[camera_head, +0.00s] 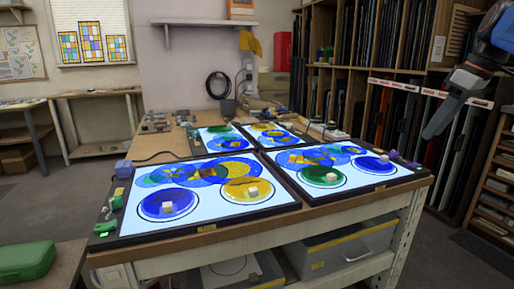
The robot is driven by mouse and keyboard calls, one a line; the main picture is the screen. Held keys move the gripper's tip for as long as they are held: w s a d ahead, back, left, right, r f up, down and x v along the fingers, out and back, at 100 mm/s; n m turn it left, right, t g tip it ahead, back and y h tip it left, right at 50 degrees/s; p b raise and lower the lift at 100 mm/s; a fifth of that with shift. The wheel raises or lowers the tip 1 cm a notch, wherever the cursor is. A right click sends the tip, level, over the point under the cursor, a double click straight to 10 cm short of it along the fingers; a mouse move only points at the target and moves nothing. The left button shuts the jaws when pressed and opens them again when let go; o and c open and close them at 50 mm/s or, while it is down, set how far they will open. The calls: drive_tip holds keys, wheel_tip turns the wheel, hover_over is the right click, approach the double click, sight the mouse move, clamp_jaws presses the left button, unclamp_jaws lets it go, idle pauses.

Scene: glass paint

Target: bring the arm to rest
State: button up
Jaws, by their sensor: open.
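My gripper (440,117) shows at the upper right of the head view, at the end of my blue and dark grey arm. It hangs tilted down and to the left, above and beyond the right end of the worktable (365,201). It is open, and nothing shows between its fingers. It is apart from the table and from everything on it. The rest of my arm runs out of the picture at the right edge.
Lit panels with coloured glass discs cover the worktable, among them the front left panel (128,232) and front right panel (402,176). Small white cubes (167,206) sit on several discs. A tall rack (385,83) of dark sheets stands behind my gripper. A green case (27,261) lies at lower left.

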drive_tip(key=s+a+f+m+h, duration=0.1)
drive_tip(key=s+a+f+m, duration=0.3)
drive_tip(key=s+a+f, duration=0.8)
drive_tip(key=s+a+f+m, duration=0.1)
drive_tip(key=s+a+f, duration=0.1)
drive_tip(key=s+f, duration=0.3)
drive_tip(key=s+a+f+m+t+h, duration=0.1)
drive_tip(key=s+a+f, duration=0.2)
drive_tip(key=f, duration=1.1)
drive_tip(key=s, duration=0.3)
drive_tip(key=shift+m, duration=0.4)
drive_tip(key=shift+a+f, duration=0.1)
